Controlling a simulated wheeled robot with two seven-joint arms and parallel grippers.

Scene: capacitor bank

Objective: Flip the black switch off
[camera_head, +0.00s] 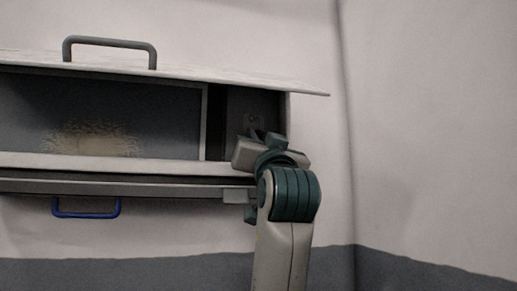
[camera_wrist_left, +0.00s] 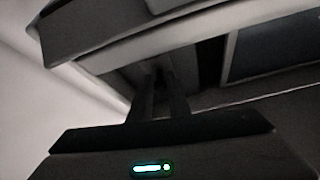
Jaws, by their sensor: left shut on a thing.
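An open cabinet (camera_head: 225,168) on the wall has a narrow dark compartment (camera_head: 268,103) at its right end. A small switch plate (camera_head: 252,119) is on the back of it. My left gripper (camera_head: 256,134) reaches into this compartment from below, its fingertips at the plate. In the left wrist view the fingers (camera_wrist_left: 159,80) point into the dark recess and are close together, shut on what seems to be the black switch. The switch itself is hidden by the fingers and shadow, so its position cannot be told. My right gripper is not in view.
A raised cover with a grey handle (camera_head: 110,42) overhangs the compartment. A wide panel (camera_head: 125,110) with a tan patch fills the left of the cabinet. A blue handle (camera_head: 87,213) hangs below. The wall (camera_head: 430,150) to the right is bare.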

